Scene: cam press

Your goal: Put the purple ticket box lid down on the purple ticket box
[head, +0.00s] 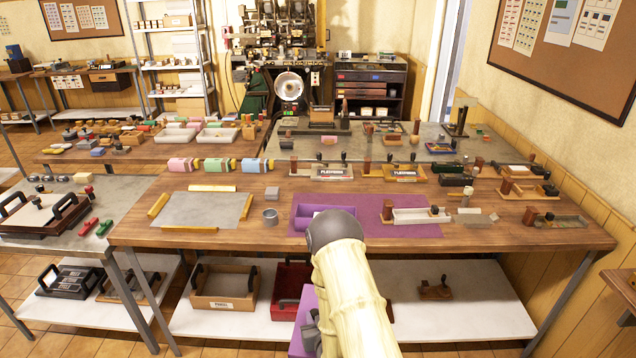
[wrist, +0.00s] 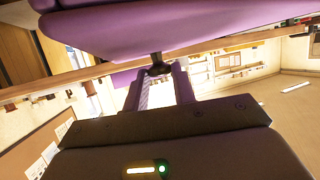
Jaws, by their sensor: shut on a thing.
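The purple ticket box (head: 299,224) sits on a purple mat (head: 380,228) near the front of the wooden table. It looks open at the top, with something white inside. My arm hides its right part. The purple lid (head: 302,322) is held low in front of the table's front edge, apart from the box, and looks steeply tilted in the head view. In the wrist view the lid (wrist: 150,30) fills the top. My gripper (wrist: 159,72) is shut on the lid's small dark knob. In the head view my gripper (head: 312,332) is mostly hidden behind my arm.
The table's front edge (head: 200,241) lies between lid and box. A white tray (head: 415,216) stands right of the box, a grey cup (head: 270,217) and grey sheet (head: 203,209) left. A lower shelf (head: 455,300) holds a wooden box (head: 222,288) and red box (head: 291,283).

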